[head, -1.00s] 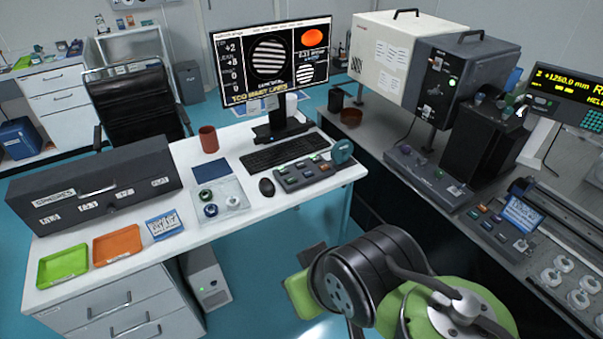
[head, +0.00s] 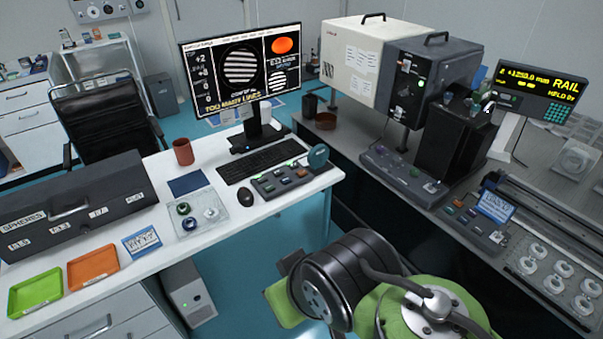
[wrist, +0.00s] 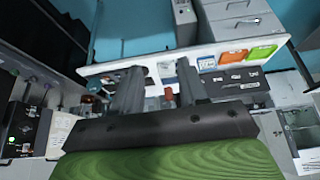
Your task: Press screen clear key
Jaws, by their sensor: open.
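A dark key box (head: 285,178) with several small coloured and grey keys sits on the white desk, right of the mouse and in front of the keyboard. Its labels are too small to read, so I cannot tell which is the clear key. The monitor (head: 240,72) behind it shows a striped disc, an orange blob and the words "TOO MANY LINES". My gripper (wrist: 158,68) is open and empty in the wrist view, its two fingers apart above the desk area, touching nothing visible. In the head view my arm is at the bottom right; the fingers are not visible there.
The white desk (head: 130,302) also holds a keyboard (head: 263,161), a mouse (head: 246,196), a red-brown cup (head: 183,151), a clear tray and a grey case (head: 75,215). The right bench carries a boxed instrument (head: 405,75), another key panel (head: 470,222) and round mounts. Blue floor lies between.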

